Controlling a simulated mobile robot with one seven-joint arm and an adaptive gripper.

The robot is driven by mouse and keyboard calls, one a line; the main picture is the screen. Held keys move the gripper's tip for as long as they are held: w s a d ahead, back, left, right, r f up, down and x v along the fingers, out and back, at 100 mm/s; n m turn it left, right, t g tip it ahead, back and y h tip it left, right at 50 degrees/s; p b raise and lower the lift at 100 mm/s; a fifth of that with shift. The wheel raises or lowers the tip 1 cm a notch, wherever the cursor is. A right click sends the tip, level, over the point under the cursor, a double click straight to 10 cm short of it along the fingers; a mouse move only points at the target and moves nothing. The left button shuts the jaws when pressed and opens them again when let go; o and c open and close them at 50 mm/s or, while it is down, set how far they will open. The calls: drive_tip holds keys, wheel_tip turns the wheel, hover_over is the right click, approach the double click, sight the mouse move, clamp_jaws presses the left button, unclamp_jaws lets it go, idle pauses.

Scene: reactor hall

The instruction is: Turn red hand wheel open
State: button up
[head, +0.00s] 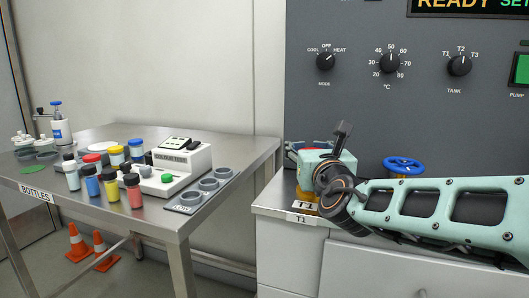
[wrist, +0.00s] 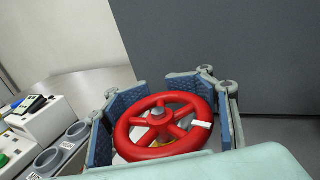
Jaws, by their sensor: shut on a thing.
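My gripper (wrist: 163,112) has blue-grey finger pads on the left and right of the rim and is shut on the wheel. In the head view my gripper (head: 310,157) is over the T1 corner of the grey cabinet and hides nearly all of the wheel. A yellow part (head: 307,196) shows below it, above the T1 label (head: 306,205).
A blue hand wheel (head: 404,165) stands behind my forearm, to the right. The grey control panel (head: 350,110) with several knobs rises behind. At left, a steel table (head: 150,213) carries bottles and a white device (head: 178,160). Orange cones (head: 78,243) stand on the floor.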

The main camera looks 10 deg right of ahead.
drive_tip(key=shift+a+n+y, duration=0.35)
drive_tip(key=shift+n+y, duration=0.3)
drive_tip(key=shift+y, duration=0.45)
drive_tip(key=shift+a+n+y, duration=0.35)
drive_tip(key=shift+n+y, duration=0.35)
drive_tip(key=shift+y, duration=0.4)
drive_tip(key=shift+a+n+y, duration=0.35)
drive_tip(key=shift+n+y, duration=0.3)
drive_tip(key=shift+y, duration=0.45)
drive_tip(key=shift+s+a+n+g+y, duration=0.1)
drive_tip(key=shift+a+n+g+y, duration=0.15)
drive_tip(key=shift+n+y, duration=0.5)
drive_tip(key=shift+s+a+n+g+y, duration=0.1)
drive_tip(key=shift+a+n+g+y, duration=0.3)
drive_tip(key=shift+y, duration=0.5)
drive_tip(key=shift+s+a+n+g+y, duration=0.1)
drive_tip(key=shift+n+g+y, duration=0.05)
drive_tip(key=shift+n+y, duration=0.6)
drive_tip(key=shift+y, duration=0.4)
drive_tip(key=o, duration=1.4)
drive_tip(key=shift+o, duration=0.2)
wheel_tip(320, 180, up, 10)
